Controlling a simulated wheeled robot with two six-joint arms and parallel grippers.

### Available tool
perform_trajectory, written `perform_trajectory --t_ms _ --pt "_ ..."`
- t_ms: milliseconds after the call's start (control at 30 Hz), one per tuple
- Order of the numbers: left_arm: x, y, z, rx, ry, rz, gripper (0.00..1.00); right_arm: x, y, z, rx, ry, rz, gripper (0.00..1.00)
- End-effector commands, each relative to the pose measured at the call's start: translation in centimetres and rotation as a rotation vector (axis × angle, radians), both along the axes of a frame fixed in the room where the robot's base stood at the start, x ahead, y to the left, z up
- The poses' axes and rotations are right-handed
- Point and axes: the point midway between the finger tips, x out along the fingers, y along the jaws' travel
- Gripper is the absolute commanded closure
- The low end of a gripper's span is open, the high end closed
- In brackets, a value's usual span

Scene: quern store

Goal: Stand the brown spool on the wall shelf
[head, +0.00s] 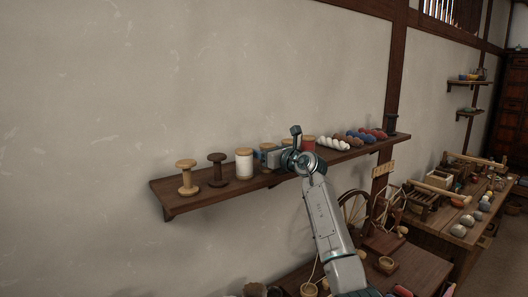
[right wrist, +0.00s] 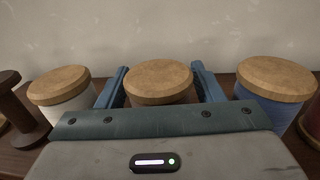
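The brown spool (right wrist: 160,97) stands upright on the wall shelf (head: 182,204), between a white spool and a blue one. Its round wooden top shows in the right wrist view, with a little brown thread below. My right gripper (head: 266,157) reaches over the shelf from the front and hides most of this part of the row in the head view. Its two blue fingers lie either side of the brown spool and look slightly apart from it. My own palm hides the spool's foot. My left gripper is in neither view.
Close by on the shelf stand a bare light spool (head: 186,178), a bare dark spool (head: 217,170), a white spool (head: 244,164) and a blue spool (right wrist: 276,85). A spinning wheel (head: 354,210) stands below.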

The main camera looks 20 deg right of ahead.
Motion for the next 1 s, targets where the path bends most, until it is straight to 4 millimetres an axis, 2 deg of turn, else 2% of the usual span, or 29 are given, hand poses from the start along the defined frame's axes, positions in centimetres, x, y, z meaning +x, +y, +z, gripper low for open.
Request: perform_trajectory --t_ms 267,367,567,800,1000 --pt "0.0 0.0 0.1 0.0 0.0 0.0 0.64 0.0 0.0 0.4 0.0 -0.001 0.0 0.39" --pt "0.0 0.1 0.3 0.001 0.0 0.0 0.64 -0.6 -0.3 0.4 -0.001 -0.002 -0.001 0.39" --pt "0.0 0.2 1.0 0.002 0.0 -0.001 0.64 -3.4 -1.7 0.3 -0.003 -0.001 -0.002 0.39" --pt "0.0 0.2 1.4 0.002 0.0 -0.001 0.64 -7.9 -3.7 0.3 -0.004 -0.001 -0.002 0.39" --pt "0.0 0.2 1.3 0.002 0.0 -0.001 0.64 -10.3 -4.7 0.3 -0.002 -0.002 -0.002 0.39"
